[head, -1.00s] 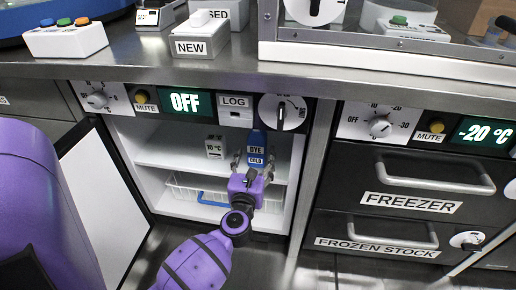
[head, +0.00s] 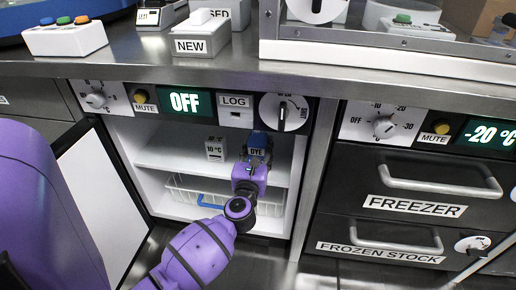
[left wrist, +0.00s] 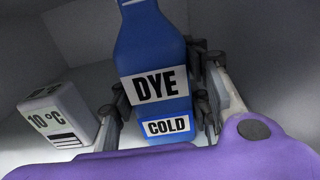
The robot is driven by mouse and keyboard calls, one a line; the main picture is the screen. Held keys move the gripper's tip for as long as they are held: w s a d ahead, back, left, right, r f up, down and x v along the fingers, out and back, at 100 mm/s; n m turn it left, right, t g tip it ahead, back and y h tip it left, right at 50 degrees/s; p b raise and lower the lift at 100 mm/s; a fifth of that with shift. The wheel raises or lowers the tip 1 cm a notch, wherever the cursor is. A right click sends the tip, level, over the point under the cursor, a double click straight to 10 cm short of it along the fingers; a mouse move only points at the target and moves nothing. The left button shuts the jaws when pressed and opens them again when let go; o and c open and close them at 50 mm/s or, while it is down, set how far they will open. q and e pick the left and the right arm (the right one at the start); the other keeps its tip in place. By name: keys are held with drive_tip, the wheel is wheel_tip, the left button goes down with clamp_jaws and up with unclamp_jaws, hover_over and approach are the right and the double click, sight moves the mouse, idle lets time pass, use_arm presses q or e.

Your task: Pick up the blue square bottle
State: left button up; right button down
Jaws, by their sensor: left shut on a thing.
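The blue square bottle (head: 259,140), labelled DYE and COLD, is inside the open fridge compartment at the height of the upper shelf. It fills the middle of the left wrist view (left wrist: 155,50) and looks upright there. My left gripper (head: 254,160) is shut on the bottle, with a finger on each side of its lower body in the left wrist view (left wrist: 160,105). The bottle's base is hidden behind the purple gripper body. My right gripper is not in view.
A white 10 °C box (head: 215,148) stands on the shelf (head: 180,160), left of the bottle. Below is a wire basket (head: 190,190) with a blue handle. The fridge door (head: 100,205) stands open at left. The counter edge (head: 150,70) overhangs above.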

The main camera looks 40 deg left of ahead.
use_arm(q)
drive_tip(key=shift+c, duration=0.6)
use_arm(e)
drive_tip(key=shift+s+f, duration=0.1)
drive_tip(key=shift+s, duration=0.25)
use_arm(q)
drive_tip(key=shift+r, duration=0.1)
